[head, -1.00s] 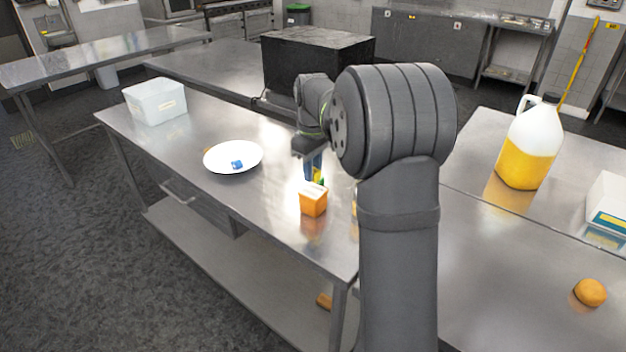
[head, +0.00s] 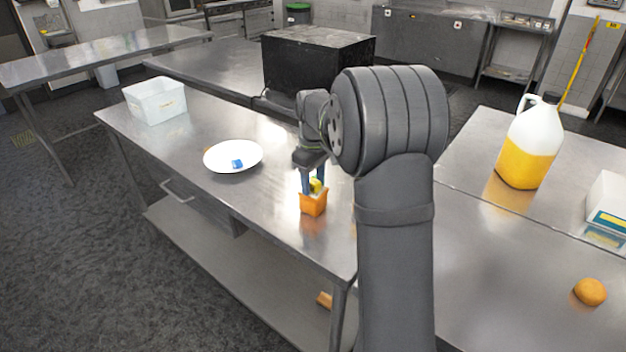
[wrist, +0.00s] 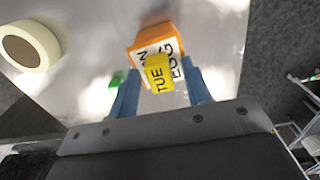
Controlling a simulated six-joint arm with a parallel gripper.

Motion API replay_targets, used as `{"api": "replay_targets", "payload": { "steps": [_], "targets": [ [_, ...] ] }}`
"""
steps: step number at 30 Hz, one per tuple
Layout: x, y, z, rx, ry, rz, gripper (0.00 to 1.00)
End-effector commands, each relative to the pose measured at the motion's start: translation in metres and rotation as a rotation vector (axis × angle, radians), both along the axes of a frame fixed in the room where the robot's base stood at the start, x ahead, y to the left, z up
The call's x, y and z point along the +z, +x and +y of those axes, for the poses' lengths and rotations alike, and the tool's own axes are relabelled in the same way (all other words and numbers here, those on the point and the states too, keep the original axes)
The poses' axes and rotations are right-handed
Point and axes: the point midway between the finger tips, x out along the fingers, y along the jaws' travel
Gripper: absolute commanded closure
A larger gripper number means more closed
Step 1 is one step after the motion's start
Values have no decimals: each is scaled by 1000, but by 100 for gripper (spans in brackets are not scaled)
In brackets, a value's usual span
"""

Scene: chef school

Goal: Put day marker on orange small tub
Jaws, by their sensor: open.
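The orange small tub (head: 313,205) stands on the steel table near its front edge. In the wrist view the tub (wrist: 150,38) shows a white top with black lettering, partly covered. The yellow day marker (head: 316,186), reading TUE in the wrist view (wrist: 158,75), is at the tub's top and overlaps its lettering. I cannot tell whether it fully rests there. My gripper (head: 313,189) points down over the tub. Its blue fingers are open, one on each side of the marker in the wrist view (wrist: 161,76).
A white plate (head: 220,158) with a small blue piece (head: 237,163) lies left of the tub. A clear bin (head: 157,103) stands at the table's far left. The wrist view shows a cream ring (wrist: 48,32) and a small green thing (wrist: 116,81). Table between plate and tub is clear.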

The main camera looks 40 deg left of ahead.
Motion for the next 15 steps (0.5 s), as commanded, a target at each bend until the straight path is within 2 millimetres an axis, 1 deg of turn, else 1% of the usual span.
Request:
{"api": "replay_targets", "payload": {
  "steps": [2, 5, 8, 15],
  "targets": [
    [3, 0, 0, 0, 1, -1, 55],
    [14, 0, 0, 0, 3, -3, 55],
    [32, 0, 1, 0, 4, -3, 55],
    [84, 1, 1, 0, 3, -2, 55]
  ]
}}
